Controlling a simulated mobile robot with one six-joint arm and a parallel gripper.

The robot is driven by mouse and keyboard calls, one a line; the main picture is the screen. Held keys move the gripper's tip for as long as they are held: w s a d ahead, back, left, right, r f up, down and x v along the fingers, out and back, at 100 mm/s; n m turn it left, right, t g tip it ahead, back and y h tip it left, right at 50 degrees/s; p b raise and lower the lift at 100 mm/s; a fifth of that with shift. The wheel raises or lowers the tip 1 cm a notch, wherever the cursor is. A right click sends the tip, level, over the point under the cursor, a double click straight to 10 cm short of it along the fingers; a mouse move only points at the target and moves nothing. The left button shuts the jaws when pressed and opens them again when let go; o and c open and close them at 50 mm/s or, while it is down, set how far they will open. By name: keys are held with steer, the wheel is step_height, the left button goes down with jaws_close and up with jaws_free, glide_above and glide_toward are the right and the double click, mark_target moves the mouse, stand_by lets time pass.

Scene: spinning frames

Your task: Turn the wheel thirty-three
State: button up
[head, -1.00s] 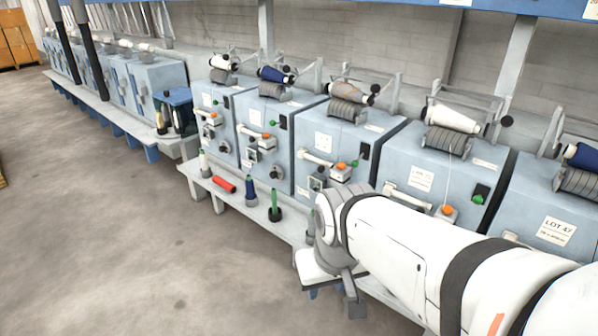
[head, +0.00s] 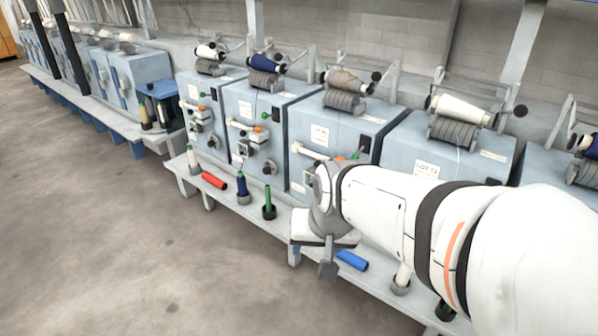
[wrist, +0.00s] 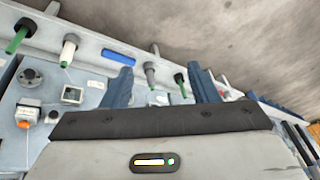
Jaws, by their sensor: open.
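Small dark round knobs, which may be the wheels, sit low on the machine fronts. One wheel (head: 269,167) shows on a left-hand machine in the head view, and another (wrist: 30,77) is at the left of the wrist view. I cannot read thirty-three on anything. My gripper (wrist: 162,85) is open and empty, with two blue-grey fingers apart over the shelf area. It is clear of the wheel in the wrist view. In the head view my wrist hides the lower front of one machine. A small display (wrist: 72,95) is near the wheel.
The shelf (head: 225,200) before the machines carries a red bobbin (head: 214,181), a blue bobbin (head: 352,260), a green spindle (head: 269,203) and several upright spools. A white yarn cone (head: 463,109) lies on top. The floor (head: 120,240) at left is clear.

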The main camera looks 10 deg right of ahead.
steer(key=w+d+f+m+t+h+b, duration=0.1)
steer(key=w+f+m+t+b, duration=0.2)
steer(key=w+f+m+b, duration=0.5)
steer(key=w+d+f+m+t+b, duration=0.15)
steer(key=w+m, duration=0.35)
steer(key=w, duration=0.6)
steer(key=w+d+f+m+t+h+b, duration=0.1)
steer(key=w+f+m+t+b, duration=0.2)
steer(key=w+f+m+b, duration=0.5)
steer(key=w+d+f+m+h+b, duration=0.45)
steer(key=d+f+m+h, duration=0.2)
steer(key=m, duration=0.35)
steer(key=w+d+f+m+h+b, duration=0.4)
steer(key=w+d+f+m+h, duration=0.15)
steer(key=d+f+m, duration=0.35)
steer(key=w+d+r+m+b, duration=0.1)
steer(key=w+d, duration=0.3)
steer(key=shift+d+m+g+h, duration=0.15)
steer(key=shift+m+g+h, duration=0.2)
steer(key=shift+m+h, duration=0.05)
steer(key=shift+w, duration=0.1)
steer(key=c, duration=1)
steer(key=shift+o, duration=0.2)
